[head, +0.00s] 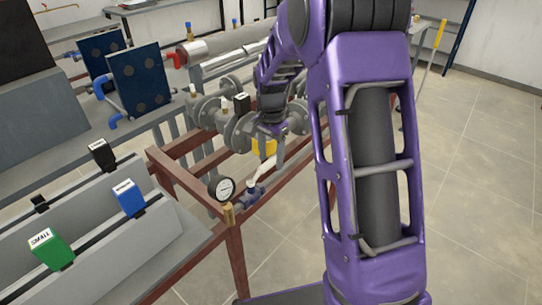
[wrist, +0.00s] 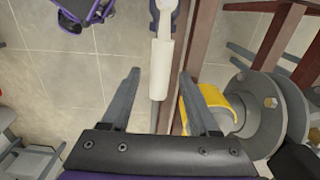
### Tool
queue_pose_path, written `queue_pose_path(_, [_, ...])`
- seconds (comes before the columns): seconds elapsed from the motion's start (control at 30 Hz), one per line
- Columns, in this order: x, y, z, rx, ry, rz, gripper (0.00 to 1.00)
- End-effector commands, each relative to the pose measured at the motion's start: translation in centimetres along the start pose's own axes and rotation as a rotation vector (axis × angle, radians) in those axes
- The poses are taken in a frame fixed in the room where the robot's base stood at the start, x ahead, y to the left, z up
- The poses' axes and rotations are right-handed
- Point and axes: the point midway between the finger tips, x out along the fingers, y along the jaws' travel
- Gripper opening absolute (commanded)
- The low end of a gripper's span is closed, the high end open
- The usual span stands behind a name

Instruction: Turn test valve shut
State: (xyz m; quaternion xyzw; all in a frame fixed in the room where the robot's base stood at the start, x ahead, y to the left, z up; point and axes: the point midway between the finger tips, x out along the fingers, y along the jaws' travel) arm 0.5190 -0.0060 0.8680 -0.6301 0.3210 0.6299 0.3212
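The test valve (head: 252,192) is a small blue body at the near end of a dark red frame, beside a round gauge. Its white lever handle (head: 265,169) points up and away from the body. In the wrist view the white handle (wrist: 162,65) runs down the picture between my two fingertips, and a bit of the blue body shows at the top edge. My gripper (wrist: 160,74) is open with nothing clamped. In the head view my gripper (head: 268,158) is at the far end of the handle. I cannot tell whether the fingers touch it or how deep they reach.
The pressure gauge (head: 222,188) stands just left of the valve. Grey flanges (wrist: 275,112) and a yellow part (wrist: 212,105) lie close to my right finger. The dark red frame (head: 190,182) runs beside the valve. Open tiled floor (head: 475,170) lies to the right.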

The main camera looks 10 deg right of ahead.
Motion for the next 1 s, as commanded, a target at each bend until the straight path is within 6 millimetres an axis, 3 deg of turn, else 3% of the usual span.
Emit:
queue_pose_path(0.07, [-0.01,0.0,0.0,0.0,0.0,0.0,0.49])
queue_pose_path(0.33, [-0.02,0.01,0.0,0.0,0.0,0.0,0.0])
queue_pose_path(1.0, [-0.05,0.0,0.0,0.0,0.0,0.0,0.0])
